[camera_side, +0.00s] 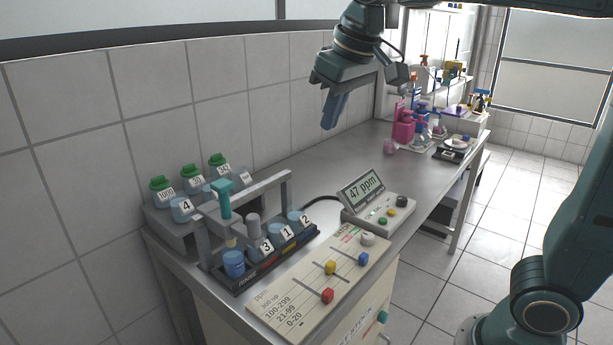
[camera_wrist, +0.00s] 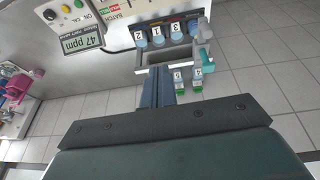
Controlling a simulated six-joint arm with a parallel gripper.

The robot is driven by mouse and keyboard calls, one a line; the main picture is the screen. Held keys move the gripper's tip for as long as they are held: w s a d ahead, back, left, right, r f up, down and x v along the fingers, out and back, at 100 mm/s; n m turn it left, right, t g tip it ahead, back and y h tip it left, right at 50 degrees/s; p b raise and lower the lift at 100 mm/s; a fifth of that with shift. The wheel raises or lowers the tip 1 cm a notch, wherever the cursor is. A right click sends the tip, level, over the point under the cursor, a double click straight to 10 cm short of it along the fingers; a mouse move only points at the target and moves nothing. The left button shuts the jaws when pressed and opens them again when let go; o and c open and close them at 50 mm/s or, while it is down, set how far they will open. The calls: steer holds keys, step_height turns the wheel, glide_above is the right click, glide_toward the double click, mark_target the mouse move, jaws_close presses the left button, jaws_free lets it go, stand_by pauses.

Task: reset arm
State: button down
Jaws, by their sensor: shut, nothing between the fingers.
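My gripper (camera_side: 332,112) hangs above the steel bench in the side view, apart from everything below it. Its blue fingers are together and hold nothing. In the wrist view the shut fingers (camera_wrist: 158,88) point toward the rack. The osmosis rack (camera_side: 232,284) stands at the near end of the bench. It holds cups labelled 3, 1 and 2, a blue cup (camera_side: 234,264) at its left, and a teal-topped probe (camera_side: 222,198) upright over that cup. The meter (camera_side: 380,212) right of the rack reads 47 ppm.
A cream board (camera_side: 290,296) with coloured pegs lies at the front edge. Green-capped bottles (camera_side: 161,190) and cup 4 (camera_side: 182,210) stand on a stepped stand by the wall. Pink bottles (camera_side: 403,127) and a scale (camera_side: 454,152) are at the far end. The bench middle is clear.

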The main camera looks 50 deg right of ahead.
steer(key=w+a, duration=0.4)
steer(key=w, duration=0.5)
steer(key=g, duration=0.2)
glide_above(224, 184)
steer(key=f, duration=0.3)
steer(key=shift+w+f, duration=0.25)
steer(key=shift+d+f, duration=0.1)
steer(key=shift+f, duration=0.1)
steer(key=shift+f, duration=3.05)
steer(key=shift+f, duration=3.3)
